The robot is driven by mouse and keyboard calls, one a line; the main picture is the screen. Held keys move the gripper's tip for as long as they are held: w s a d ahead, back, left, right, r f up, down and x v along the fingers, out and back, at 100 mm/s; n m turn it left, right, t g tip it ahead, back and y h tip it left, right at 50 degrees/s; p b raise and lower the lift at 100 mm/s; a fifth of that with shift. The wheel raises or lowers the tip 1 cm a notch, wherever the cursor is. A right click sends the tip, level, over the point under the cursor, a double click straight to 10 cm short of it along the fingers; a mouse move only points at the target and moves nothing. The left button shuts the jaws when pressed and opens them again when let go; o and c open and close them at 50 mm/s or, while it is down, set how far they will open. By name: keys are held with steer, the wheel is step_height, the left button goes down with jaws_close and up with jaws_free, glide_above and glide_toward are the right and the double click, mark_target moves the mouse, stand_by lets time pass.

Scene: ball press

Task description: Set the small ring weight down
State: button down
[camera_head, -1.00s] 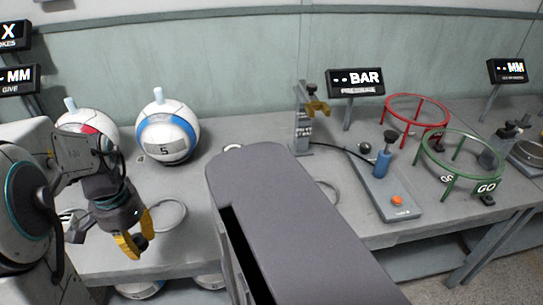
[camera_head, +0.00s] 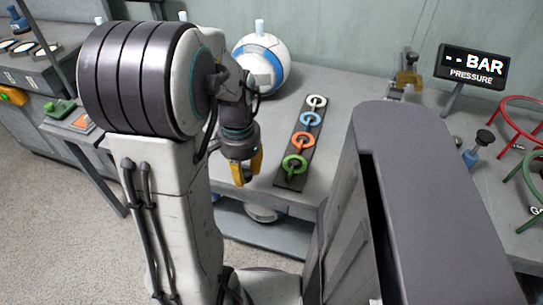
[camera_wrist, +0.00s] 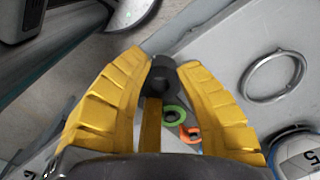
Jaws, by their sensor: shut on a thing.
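My gripper (camera_head: 246,170), with yellow fingers, is over the front edge of the table, left of a black strip (camera_head: 302,140). In the wrist view its fingertips (camera_wrist: 165,68) close on a small dark grey piece (camera_wrist: 160,72). White, blue, orange and green rings (camera_head: 294,164) lie along the strip. The green ring (camera_wrist: 173,115) and orange ring (camera_wrist: 190,134) show beyond the fingers in the wrist view. A thin metal ring (camera_wrist: 299,66) lies on the table there.
A blue-and-white ball (camera_head: 262,68) stands behind the gripper. A pressure display (camera_head: 472,66), a red ring stand (camera_head: 520,105) and a blue pump (camera_head: 472,157) are at the right. My own grey body blocks the table centre. Bare tabletop shows right of the strip.

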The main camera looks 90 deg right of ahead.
steer(key=d+f, duration=0.2)
steer(key=d, duration=0.1)
steer(key=d+f, duration=0.2)
steer(key=d, duration=0.2)
steer(key=s+d+f, duration=0.1)
steer(key=d+f, duration=0.1)
steer(key=d, duration=0.2)
steer(key=shift+f, duration=2.3)
steer(key=shift+f, duration=0.2)
steer(key=c, duration=0.9)
jaws_free()
steer(key=shift+r, duration=0.1)
steer(key=shift+c, duration=0.2)
step_height(320, 180, up, 12)
steer(key=p, duration=0.1)
steer(key=shift+r+p, duration=0.15)
steer(key=shift+p, duration=0.15)
